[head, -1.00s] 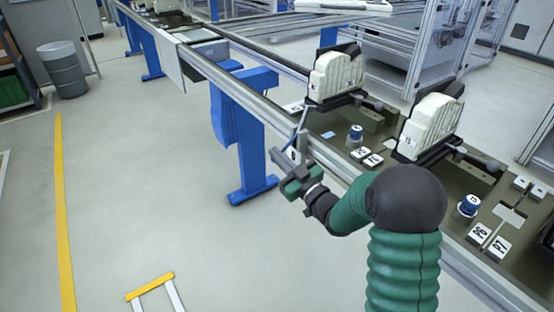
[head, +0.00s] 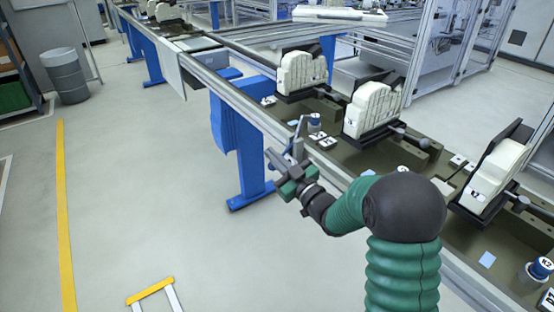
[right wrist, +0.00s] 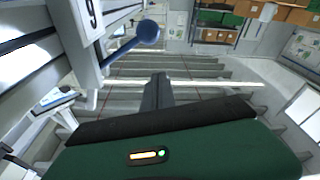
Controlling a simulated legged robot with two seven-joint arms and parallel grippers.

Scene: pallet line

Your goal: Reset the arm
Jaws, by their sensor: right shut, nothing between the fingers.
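My right arm, with green ribbed sleeves and a dark round elbow, reaches from the lower right in the head view. Its right gripper (head: 272,158) is beside the near rail of the pallet line (head: 235,98), over the floor side. Its fingers are shut with nothing between them. In the right wrist view the closed dark fingers (right wrist: 158,88) point away above the floor, apart from a blue round knob on a rod (right wrist: 148,32) at upper left. My left gripper is not in view.
White parts in dark holders, one at the middle (head: 372,110), stand on the line. A blue support leg (head: 243,160) is behind the gripper. A grey bin (head: 66,75) stands far left. A yellow-topped frame (head: 150,291) lies low in view.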

